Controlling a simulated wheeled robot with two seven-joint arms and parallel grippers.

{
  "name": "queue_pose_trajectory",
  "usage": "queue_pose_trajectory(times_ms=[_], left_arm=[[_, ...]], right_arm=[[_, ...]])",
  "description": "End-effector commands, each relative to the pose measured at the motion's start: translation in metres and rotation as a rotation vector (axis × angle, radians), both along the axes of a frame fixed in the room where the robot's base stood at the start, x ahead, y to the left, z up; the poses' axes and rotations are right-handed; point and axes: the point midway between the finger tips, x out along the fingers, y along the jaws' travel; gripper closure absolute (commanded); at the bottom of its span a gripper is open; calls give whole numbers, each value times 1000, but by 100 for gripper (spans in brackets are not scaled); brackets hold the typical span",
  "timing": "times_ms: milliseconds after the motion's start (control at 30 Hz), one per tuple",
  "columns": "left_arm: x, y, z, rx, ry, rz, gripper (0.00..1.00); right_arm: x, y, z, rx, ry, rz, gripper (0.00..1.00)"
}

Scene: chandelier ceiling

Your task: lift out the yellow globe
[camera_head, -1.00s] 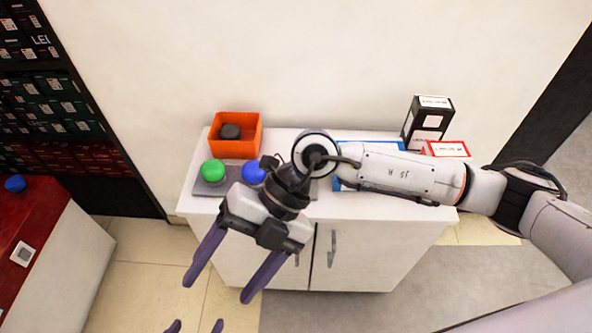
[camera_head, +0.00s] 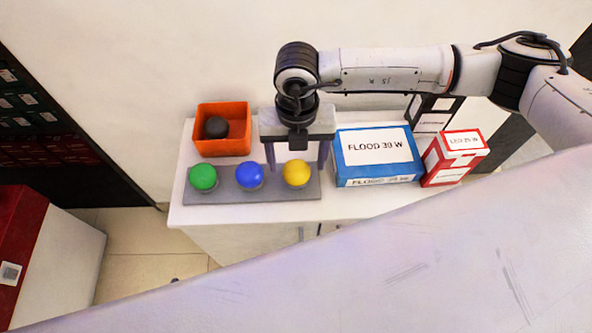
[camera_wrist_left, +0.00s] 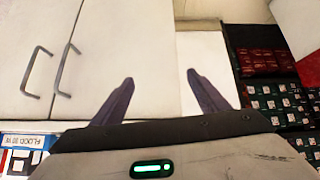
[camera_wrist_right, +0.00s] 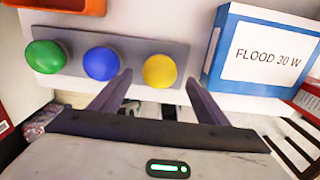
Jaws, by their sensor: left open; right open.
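The yellow globe (camera_head: 296,173) sits at the right end of a grey holder (camera_head: 272,193) on the white cabinet top. It also shows in the right wrist view (camera_wrist_right: 160,71). A blue globe (camera_head: 249,176) and a green globe (camera_head: 203,177) sit left of it in the same holder. My right gripper (camera_head: 297,166) is open and empty, its purple fingers on either side of the yellow globe in the picture; I cannot tell if they touch it. My left gripper (camera_wrist_left: 160,77) is open and empty, low before the cabinet doors, and mostly out of the head view.
An orange bin (camera_head: 222,149) with a dark ball (camera_head: 216,127) stands behind the holder. A blue box (camera_head: 377,171) stands close right of the yellow globe, with a red-and-white box (camera_head: 455,158) and a black box (camera_head: 432,116) beyond. A red-topped counter (camera_head: 22,230) is at left.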

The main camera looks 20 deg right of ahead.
Motion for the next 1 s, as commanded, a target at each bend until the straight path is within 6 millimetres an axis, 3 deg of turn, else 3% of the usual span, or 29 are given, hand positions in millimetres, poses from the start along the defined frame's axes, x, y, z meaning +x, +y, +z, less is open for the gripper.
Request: queue_pose_trajectory(times_ms=[300,600,633,900,1000], left_arm=[[9,-1,14,-2,-20,-1,32],[15,-1,17,-3,-33,0,32],[15,0,17,-3,-33,0,32],[12,0,16,-2,-28,0,32],[10,0,15,-2,-24,0,32]], right_arm=[[1,0,-43,0,3,0,31],[1,0,-50,0,1,2,31],[1,0,-50,0,1,2,33],[1,0,-50,1,1,2,76],[1,0,-50,1,1,1,76]])
